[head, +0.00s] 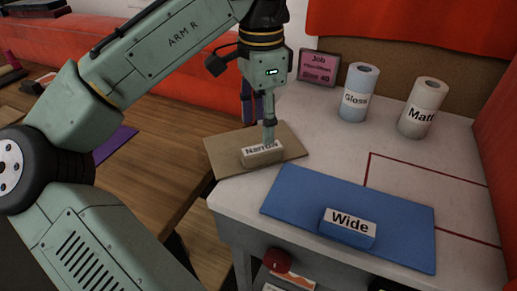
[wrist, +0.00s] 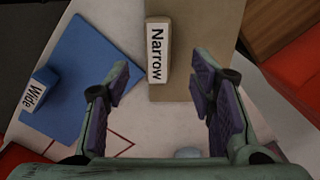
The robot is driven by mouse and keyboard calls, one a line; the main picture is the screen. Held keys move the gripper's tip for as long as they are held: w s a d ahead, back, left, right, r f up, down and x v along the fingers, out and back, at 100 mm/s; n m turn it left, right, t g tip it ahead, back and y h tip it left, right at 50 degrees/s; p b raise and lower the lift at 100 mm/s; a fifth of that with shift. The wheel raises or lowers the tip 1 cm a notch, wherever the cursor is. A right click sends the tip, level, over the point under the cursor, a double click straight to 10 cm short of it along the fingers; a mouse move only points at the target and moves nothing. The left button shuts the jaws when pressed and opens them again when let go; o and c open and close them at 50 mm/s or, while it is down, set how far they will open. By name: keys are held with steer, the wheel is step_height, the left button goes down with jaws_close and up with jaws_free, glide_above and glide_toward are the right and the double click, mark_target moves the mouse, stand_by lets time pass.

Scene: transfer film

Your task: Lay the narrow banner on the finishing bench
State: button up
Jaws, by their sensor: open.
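The narrow banner appears to be the tan sheet (head: 228,158) at the left end of the white table. A tan block (head: 264,158) with a white label reading "Narrow" lies on it. In the wrist view, the Narrow block (wrist: 158,50) lies ahead, partly between the fingertips, over the tan sheet (wrist: 205,60). My gripper (head: 269,138) is above and just behind the block, pointing down. In the wrist view my gripper (wrist: 162,70) is open, with nothing held. Contact with the block cannot be told. No bench is marked as the finishing bench.
A blue sheet (head: 290,190) with a blue block labelled "Wide" (head: 347,232) lies in front on the white table (head: 470,262). Glossy (head: 358,100) and Matt (head: 423,112) rolls and a pink job sign (head: 317,68) stand behind. A wooden surface (head: 150,185) is left.

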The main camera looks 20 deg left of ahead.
mark_target(262, 148)
steer(key=shift+d+f+p, duration=0.2)
steer(key=shift+f+p, duration=0.1)
steer(key=shift+f, duration=3.25)
steer(key=shift+c, duration=0.4)
jaws_close()
